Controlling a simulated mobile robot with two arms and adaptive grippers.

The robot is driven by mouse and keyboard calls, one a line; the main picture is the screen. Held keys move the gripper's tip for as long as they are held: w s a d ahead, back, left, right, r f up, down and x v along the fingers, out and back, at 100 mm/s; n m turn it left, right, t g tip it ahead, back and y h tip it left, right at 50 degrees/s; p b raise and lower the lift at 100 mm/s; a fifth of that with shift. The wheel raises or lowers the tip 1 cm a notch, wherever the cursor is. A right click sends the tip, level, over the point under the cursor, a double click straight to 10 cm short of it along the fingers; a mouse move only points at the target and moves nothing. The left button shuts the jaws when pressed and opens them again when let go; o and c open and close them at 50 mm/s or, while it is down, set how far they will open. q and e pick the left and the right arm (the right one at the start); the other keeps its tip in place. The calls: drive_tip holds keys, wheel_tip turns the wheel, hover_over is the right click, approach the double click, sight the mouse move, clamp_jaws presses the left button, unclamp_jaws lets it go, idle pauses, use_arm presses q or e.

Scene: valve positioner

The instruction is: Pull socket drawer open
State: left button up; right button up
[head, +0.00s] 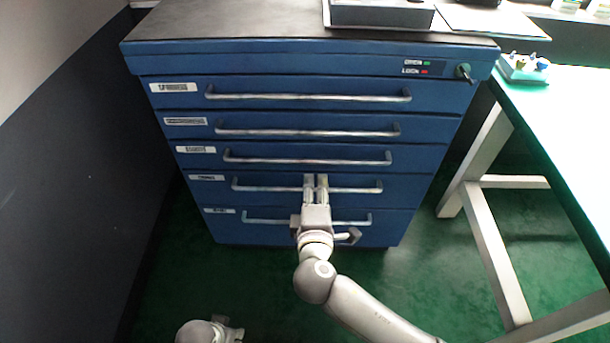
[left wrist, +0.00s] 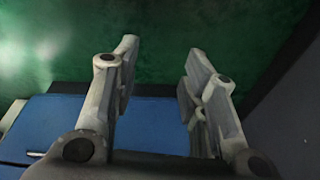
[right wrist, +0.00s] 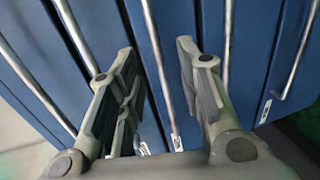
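The blue drawer cabinet (head: 430,192) has a column of shut drawers with bar handles and white labels. The label on the third drawer from the top (head: 195,150) seems to read "sockets", but it is blurred. Its long silver handle (head: 282,161) is bare. My right gripper (head: 315,178) is open and empty, pointing at the cabinet just below that handle in the head view. In the right wrist view, the third handle (right wrist: 155,50) runs through the gap between my right fingers (right wrist: 158,58); contact is not visible. My left gripper (left wrist: 158,70) is open and empty.
A lock panel with a key (head: 463,72) is at the cabinet's upper right. A grey case (head: 380,14) lies on top. A white-legged table (head: 480,190) stands at right, and a dark wall (head: 70,170) at left. Green floor is clear in front.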

sight(315, 160)
drive_tip(key=x, duration=0.3)
drive_tip(key=b+x, duration=0.1)
drive_tip(key=x, duration=0.5)
drive_tip(key=shift+w+r, duration=0.2)
drive_tip(key=shift+r, duration=0.05)
use_arm(q)
wheel_tip(315, 160, up, 6)
drive_tip(key=w, duration=0.1)
drive_tip(key=shift+b, duration=0.3)
use_arm(e)
drive_tip(key=shift+w+f, duration=0.1)
drive_tip(key=shift+w, duration=0.55)
use_arm(q)
drive_tip(key=shift+r, duration=0.1)
use_arm(e)
drive_tip(key=shift+c, duration=0.3)
clamp_jaws()
